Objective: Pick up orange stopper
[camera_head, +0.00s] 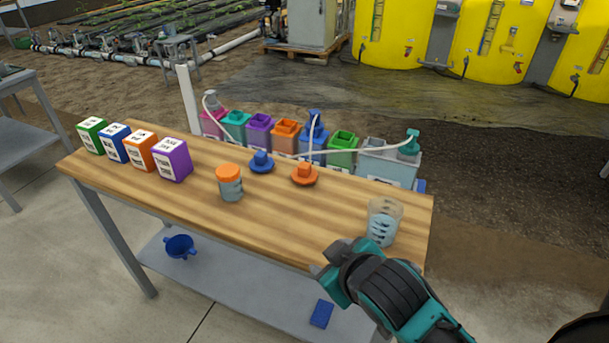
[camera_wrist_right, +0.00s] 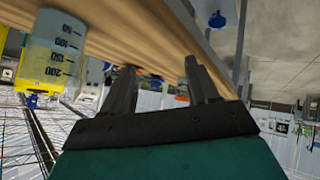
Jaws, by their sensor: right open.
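The orange stopper (camera_head: 304,174), a flat round disc with a square knob, sits on the wooden bench top (camera_head: 300,232) near its back edge. The blue stopper (camera_head: 262,162) sits just left of it. My right gripper (camera_head: 322,277) is at the bench's front edge, nearer the camera than the orange stopper and apart from it. In the right wrist view its two fingers (camera_wrist_right: 161,70) are spread with nothing held between them. A small orange patch shows between the fingers there; I cannot tell what it is. My left gripper is not in view.
A clear graduated beaker (camera_head: 383,221) stands close to my right gripper. A jar with an orange lid (camera_head: 230,182) stands left of the stopper. Several labelled boxes (camera_head: 139,151) line the left end. Colored containers (camera_head: 285,138) with tubing stand behind the bench. The front middle is clear.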

